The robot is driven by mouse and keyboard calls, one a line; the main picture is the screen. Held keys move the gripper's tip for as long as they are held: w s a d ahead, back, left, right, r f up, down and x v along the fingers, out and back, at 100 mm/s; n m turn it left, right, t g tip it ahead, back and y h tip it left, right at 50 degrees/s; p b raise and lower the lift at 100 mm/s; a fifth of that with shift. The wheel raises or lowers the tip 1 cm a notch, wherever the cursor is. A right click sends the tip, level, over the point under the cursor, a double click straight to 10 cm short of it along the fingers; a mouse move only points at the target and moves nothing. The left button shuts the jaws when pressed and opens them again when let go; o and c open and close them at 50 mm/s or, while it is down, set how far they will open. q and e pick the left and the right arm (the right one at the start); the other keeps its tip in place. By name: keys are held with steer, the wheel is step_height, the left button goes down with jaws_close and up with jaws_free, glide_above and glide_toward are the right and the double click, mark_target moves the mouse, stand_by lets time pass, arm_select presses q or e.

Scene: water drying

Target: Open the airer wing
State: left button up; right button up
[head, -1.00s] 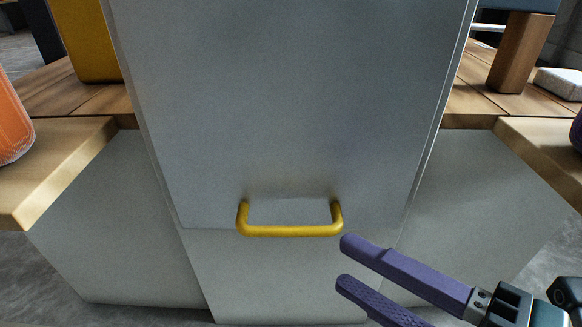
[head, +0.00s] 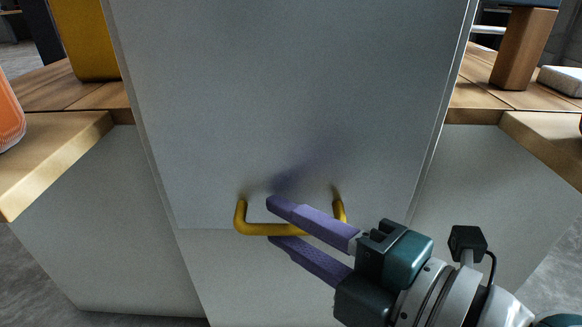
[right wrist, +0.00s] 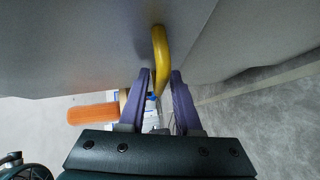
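The airer wing appears to be the large flat grey panel (head: 290,110) standing upright in the middle of the head view. A yellow bar handle (head: 242,218) is fixed near its lower edge. My right gripper (head: 272,222) is at the handle, with one purple finger above the bar and one below. In the right wrist view the yellow handle (right wrist: 160,58) lies between the two fingers (right wrist: 160,74), with gaps beside it, so the gripper is open. The gripper covers the right part of the handle in the head view. My left gripper is not in view.
Wooden ledges (head: 60,150) (head: 545,135) stand on both sides of the panel. An orange object (head: 8,115) and a yellow block (head: 88,40) are at the left. A wooden post (head: 522,48) and a white block (head: 562,80) are at the right. Grey floor shows below.

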jaws_close()
stand_by(1.1)
